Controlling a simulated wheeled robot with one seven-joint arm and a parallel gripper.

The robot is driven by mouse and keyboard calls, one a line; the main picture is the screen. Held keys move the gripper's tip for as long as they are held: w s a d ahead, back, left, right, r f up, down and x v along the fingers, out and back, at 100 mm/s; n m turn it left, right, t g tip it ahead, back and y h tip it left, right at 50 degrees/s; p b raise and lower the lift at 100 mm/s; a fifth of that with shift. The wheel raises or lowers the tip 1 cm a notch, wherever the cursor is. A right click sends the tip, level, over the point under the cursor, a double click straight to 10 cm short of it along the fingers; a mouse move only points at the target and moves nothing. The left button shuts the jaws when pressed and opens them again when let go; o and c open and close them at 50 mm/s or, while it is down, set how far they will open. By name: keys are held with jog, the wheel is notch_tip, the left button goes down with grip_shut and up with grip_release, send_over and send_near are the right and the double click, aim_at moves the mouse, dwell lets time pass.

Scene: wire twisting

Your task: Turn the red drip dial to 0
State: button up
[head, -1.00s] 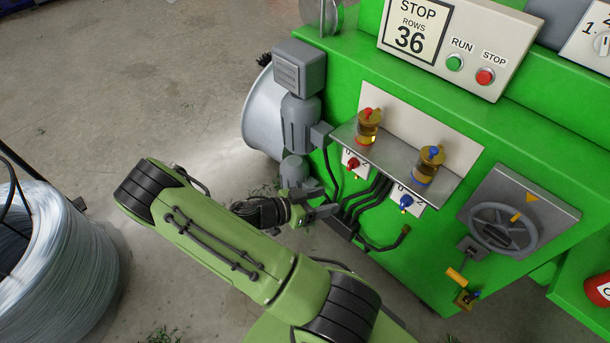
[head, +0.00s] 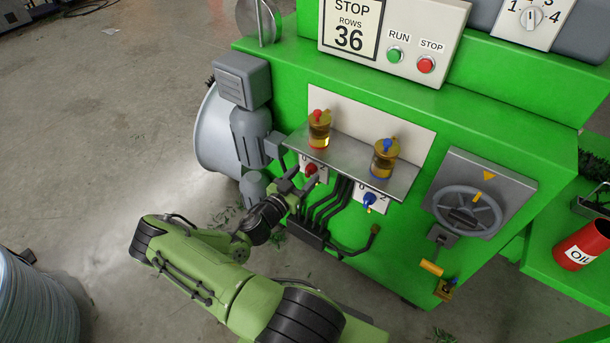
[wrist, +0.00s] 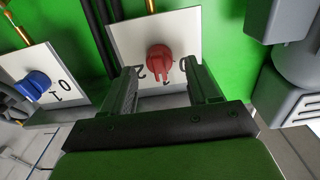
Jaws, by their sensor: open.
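The red drip dial (head: 311,170) sits on a white plate below the small shelf, under the red-capped oiler. In the wrist view the red dial (wrist: 160,57) shows ahead, with its pointer towards the bottom of the picture, between the 2 at left and the 0 at right. My gripper (head: 297,184) is close to the plate in the head view. In the wrist view my gripper (wrist: 163,80) is open, one finger either side of the dial's line. I cannot tell whether the fingertips touch the plate. Nothing is held.
A blue dial (head: 369,198) on its own plate is to the right; it also shows in the wrist view (wrist: 34,86). The metal shelf (head: 345,158) juts out above. Black hoses (head: 330,205) run between the dials. A grey motor (head: 250,135) stands at left.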

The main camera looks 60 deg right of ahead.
jog(key=shift+s+d, duration=0.15)
jog(key=shift+d, duration=0.55)
jog(key=c, duration=1)
jog(key=shift+n, duration=0.3)
jog(key=n, duration=0.5)
jog(key=shift+n, duration=0.3)
jog(key=n, duration=0.5)
jog(key=shift+w+f+n+p, duration=0.1)
jog(key=shift+w+n+p, duration=0.1)
jog(key=shift+n+p, duration=0.15)
jog(key=o, duration=1)
